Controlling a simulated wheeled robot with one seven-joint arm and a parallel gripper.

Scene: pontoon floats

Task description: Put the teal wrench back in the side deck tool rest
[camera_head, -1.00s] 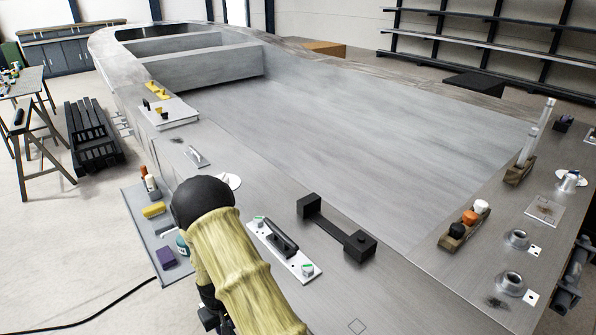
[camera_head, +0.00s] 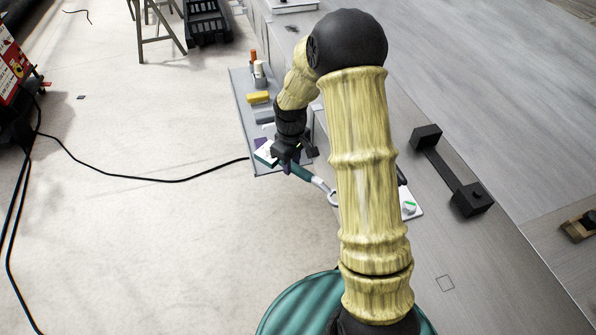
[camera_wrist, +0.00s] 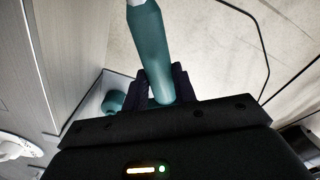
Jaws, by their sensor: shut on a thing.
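My gripper (camera_head: 289,160) is shut on the teal handle of the wrench (camera_head: 301,173). It holds the wrench over the edge of the grey side tray, and the silver open head (camera_head: 333,197) points down and right towards the deck. In the wrist view, the teal handle (camera_wrist: 150,50) runs up out of my gripper (camera_wrist: 160,88), with its silver end cut off at the top. A black rest of two blocks joined by a flat bar (camera_head: 452,180), seemingly the tool rest, stands empty on the side deck, right of my arm and apart from the wrench.
The grey side tray (camera_head: 240,95) holds a yellow block (camera_head: 258,97) and upright bottles. A white plate (camera_head: 413,207) with a green-marked fitting lies partly behind my arm. A black cable (camera_head: 160,180) crosses the floor.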

